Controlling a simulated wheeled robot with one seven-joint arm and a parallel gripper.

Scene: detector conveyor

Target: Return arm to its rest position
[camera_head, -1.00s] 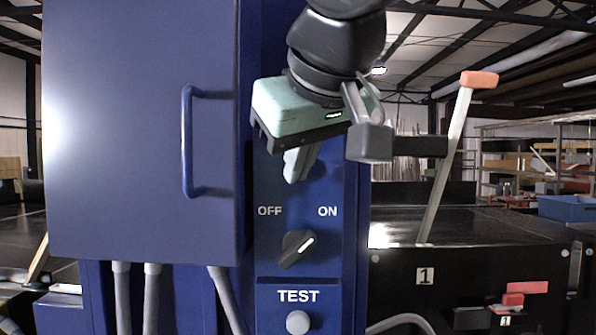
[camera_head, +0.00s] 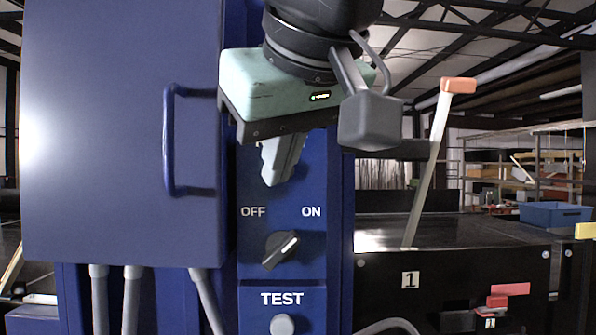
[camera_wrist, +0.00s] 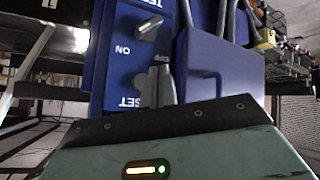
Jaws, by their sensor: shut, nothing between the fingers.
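My gripper (camera_head: 277,165) hangs from the green wrist body in the head view, above the rotary knob and in front of the blue control panel. Its fingers are shut with nothing between them, and it is apart from the knob. The fingertips also show in the wrist view (camera_wrist: 158,85), over the panel. The black rotary knob (camera_head: 281,250) has its white mark tilted up to the right, toward ON. The knob is also in the wrist view (camera_wrist: 151,27), upside down. Most of my arm above the wrist is out of the head view.
A blue cabinet door (camera_head: 95,130) with a handle (camera_head: 170,140) stands left of my gripper. Below the knob is a TEST button (camera_head: 283,325). To the right, a pale lever (camera_head: 428,170) with an orange grip rises by a dark conveyor (camera_head: 470,232). A blue bin (camera_head: 556,215) stands farther right.

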